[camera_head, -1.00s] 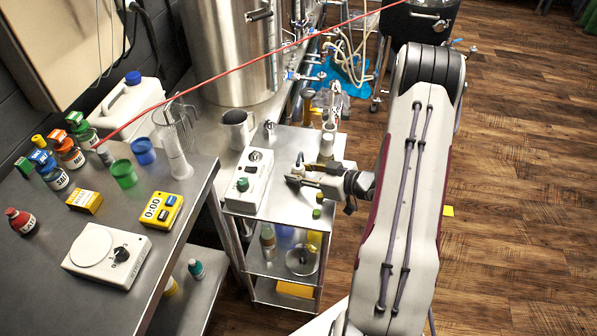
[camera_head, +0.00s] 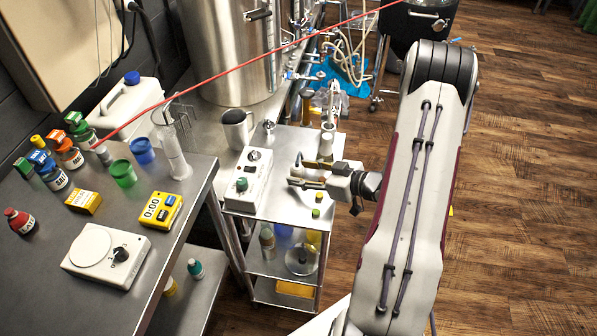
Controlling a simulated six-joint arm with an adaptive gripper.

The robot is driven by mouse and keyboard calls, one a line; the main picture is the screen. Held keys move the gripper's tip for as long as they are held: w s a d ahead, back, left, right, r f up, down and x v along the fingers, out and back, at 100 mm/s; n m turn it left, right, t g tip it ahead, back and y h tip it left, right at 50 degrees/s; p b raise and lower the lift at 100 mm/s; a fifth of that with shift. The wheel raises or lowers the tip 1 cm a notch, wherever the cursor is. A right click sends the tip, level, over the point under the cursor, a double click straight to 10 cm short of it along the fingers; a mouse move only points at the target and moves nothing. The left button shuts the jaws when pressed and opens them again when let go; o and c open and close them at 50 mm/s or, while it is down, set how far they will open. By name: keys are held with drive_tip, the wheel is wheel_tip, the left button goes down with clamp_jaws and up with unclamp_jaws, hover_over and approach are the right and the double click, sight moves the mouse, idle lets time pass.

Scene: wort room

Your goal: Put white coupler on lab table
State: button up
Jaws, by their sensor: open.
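My gripper (camera_head: 293,173) is open over the top of the small steel cart (camera_head: 282,217), with its fingers pointing left toward a white control box. A small pale piece shows around the fingers, but I cannot tell whether it is the white coupler or part of the gripper. A pale upright cylinder (camera_head: 326,147) stands on the cart behind the gripper; I cannot tell whether it is the coupler. The steel lab table (camera_head: 150,284) is at the left.
The white control box (camera_head: 248,180) with knobs stands on the cart. Small green and yellow pieces (camera_head: 317,205) are near its right edge. The lab table holds a white scale (camera_head: 105,254), a yellow timer (camera_head: 161,210), cups and several bottles. A red hose (camera_head: 230,75) crosses above.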

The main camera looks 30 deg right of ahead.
drive_tip(key=shift+v, duration=4.95)
drive_tip(key=shift+w+d+r+g+h, duration=0.15)
drive_tip(key=shift+w+d+r+h, duration=0.05)
drive_tip(key=shift+w, duration=0.15)
drive_tip(key=shift+w+d+r+g+h, duration=0.15)
drive_tip(key=shift+w+d+r+h, duration=0.05)
drive_tip(key=shift+w, duration=0.15)
drive_tip(key=w+r+g+h, duration=0.1)
drive_tip(key=w+r+h, duration=0.15)
drive_tip(key=r, duration=0.25)
drive_tip(key=w+d+r+m+g+h, duration=0.1)
drive_tip(key=r+h, duration=0.2)
drive_tip(key=r, duration=0.1)
drive_tip(key=w+r+g+h, duration=0.1)
drive_tip(key=r+h, duration=0.1)
drive_tip(key=r, duration=0.3)
drive_tip(key=s+a+r+m+h, duration=0.1)
drive_tip(key=s+a+r+m, duration=0.1)
drive_tip(key=a+r, duration=0.25)
drive_tip(key=s+a+r+g+y, duration=0.1)
drive_tip(key=s+a+r+y, duration=0.1)
drive_tip(key=s+a, duration=0.8)
drive_tip(key=s+a+r+m+g+y, duration=0.1)
drive_tip(key=s+a+r+g+y, duration=0.1)
drive_tip(key=s+a, duration=0.8)
drive_tip(key=shift+s+a+r+m, duration=0.2)
drive_tip(key=shift+a+r+m, duration=0.15)
drive_tip(key=shift+a, duration=0.65)
